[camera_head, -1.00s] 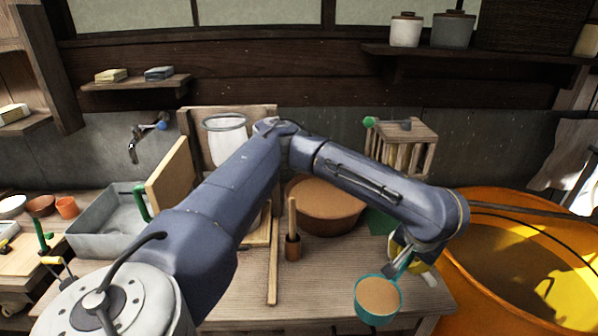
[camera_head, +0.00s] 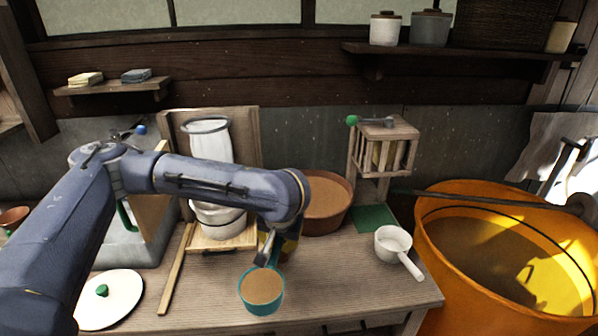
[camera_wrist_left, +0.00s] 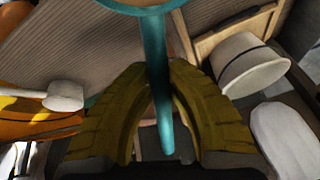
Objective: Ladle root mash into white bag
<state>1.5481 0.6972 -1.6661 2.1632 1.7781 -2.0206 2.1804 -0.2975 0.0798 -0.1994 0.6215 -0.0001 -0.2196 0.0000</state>
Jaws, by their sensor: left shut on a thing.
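The white bag (camera_head: 212,145) hangs open from a dark ring on an upright wooden board, above a white pot (camera_head: 218,222). The pot also shows in the left wrist view (camera_wrist_left: 250,65). My left gripper (camera_head: 268,250) is shut on the handle of a teal ladle (camera_head: 262,303). The handle runs between the yellow fingers in the left wrist view (camera_wrist_left: 157,75). The ladle's cup is level, full of brown root mash (camera_head: 262,286), in front of and right of the bag. A brown bowl of mash (camera_head: 345,212) stands behind my arm, partly hidden. My right gripper is out of view.
A white long-handled dipper (camera_head: 392,240) lies at the right of the table, near a large orange tub (camera_head: 435,250). A white lid with a green knob (camera_head: 110,300) and a wooden stick (camera_head: 176,270) lie at left. A slatted rack (camera_head: 385,150) stands behind.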

